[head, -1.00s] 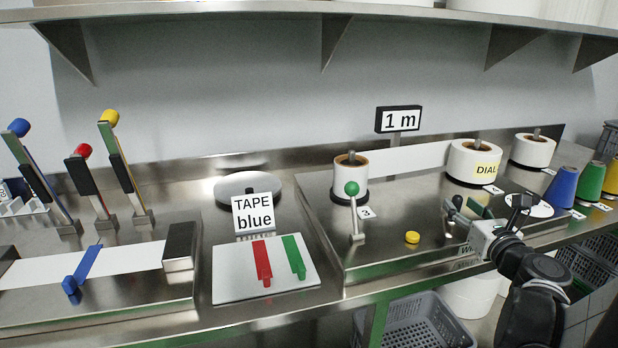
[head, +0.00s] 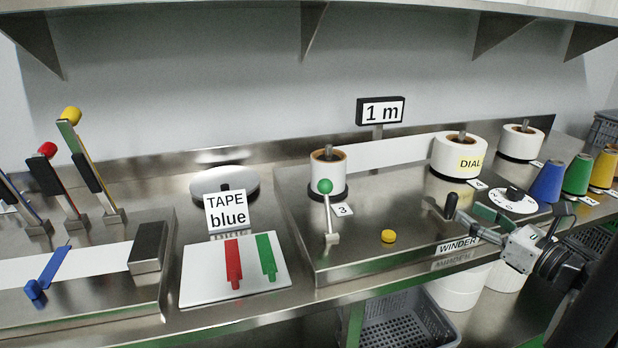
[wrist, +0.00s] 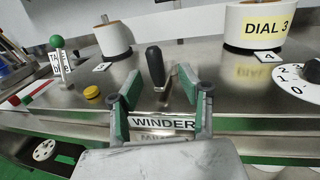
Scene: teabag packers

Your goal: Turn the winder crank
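The winder crank has an upright black handle (head: 451,205) on a short metal arm, at the front right of the steel machine deck. In the wrist view the crank handle (wrist: 155,64) stands ahead, between the lines of my two fingers. My gripper (wrist: 157,92) is open, with green pads apart and nothing held. The head view shows my gripper (head: 493,217) just right of the crank, at the deck's front edge. Whether a finger touches the crank arm is unclear. A WINDER label (head: 458,245) is on the front edge below the crank.
A yellow button (head: 388,236) and a green-knobbed lever (head: 327,205) stand left of the crank. A white dial (head: 513,201) lies to the right, with blue, green and yellow cones (head: 577,174) beyond. Paper rolls (head: 459,155) stand behind. A 1 m sign (head: 381,111) stands at the back.

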